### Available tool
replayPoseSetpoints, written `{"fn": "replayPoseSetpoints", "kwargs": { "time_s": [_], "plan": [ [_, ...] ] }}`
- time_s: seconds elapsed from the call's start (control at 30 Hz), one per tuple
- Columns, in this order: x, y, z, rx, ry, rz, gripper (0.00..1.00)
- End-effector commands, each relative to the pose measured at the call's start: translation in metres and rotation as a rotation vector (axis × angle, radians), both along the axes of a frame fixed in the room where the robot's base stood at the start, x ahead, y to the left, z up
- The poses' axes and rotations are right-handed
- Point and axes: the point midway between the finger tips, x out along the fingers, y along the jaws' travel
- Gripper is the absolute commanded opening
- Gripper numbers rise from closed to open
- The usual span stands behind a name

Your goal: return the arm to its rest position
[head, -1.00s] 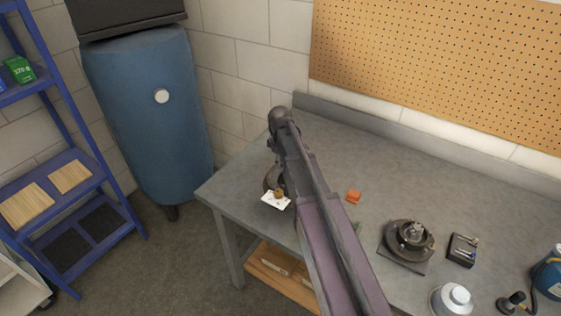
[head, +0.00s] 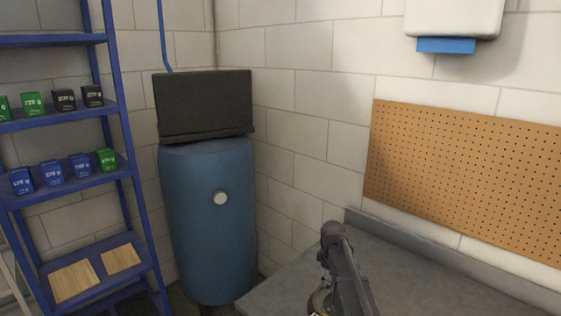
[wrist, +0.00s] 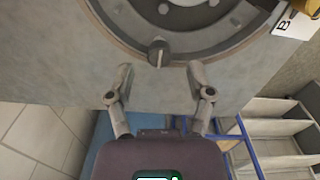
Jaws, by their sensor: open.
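My arm (head: 345,275) rises from the bottom edge of the head view, over the far left end of the grey workbench. My gripper (wrist: 160,80) shows in the wrist view with its two fingers spread apart and nothing between them. Just beyond the fingertips is a round grey device (wrist: 190,30) with a short dark stub (wrist: 157,52) pointing toward the gripper. Its upper part is cut off by the frame. In the head view the fingers cannot be made out.
The grey workbench (head: 400,270) runs along the wall under a pegboard (head: 465,180). A blue tank (head: 207,235) stands left of it, and a blue shelf rack (head: 95,190) holds several small boxes. A white card marked B (wrist: 292,27) lies near the bench edge.

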Motion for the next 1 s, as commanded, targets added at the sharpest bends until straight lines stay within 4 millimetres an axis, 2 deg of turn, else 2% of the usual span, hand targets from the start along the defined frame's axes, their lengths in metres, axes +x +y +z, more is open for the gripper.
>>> {"fn": "replayPoseSetpoints", "kwargs": {
  "time_s": [0.03,0.27,0.63,1.0],
  "plan": [
    [0.000,0.000,0.013,0.000,0.000,0.000,0.68],
    [0.000,0.000,0.044,0.000,0.000,0.000,0.68],
    [0.000,0.000,0.067,0.000,0.000,0.000,0.68],
    [0.000,0.000,0.076,0.000,0.000,0.000,0.68]
  ]
}}
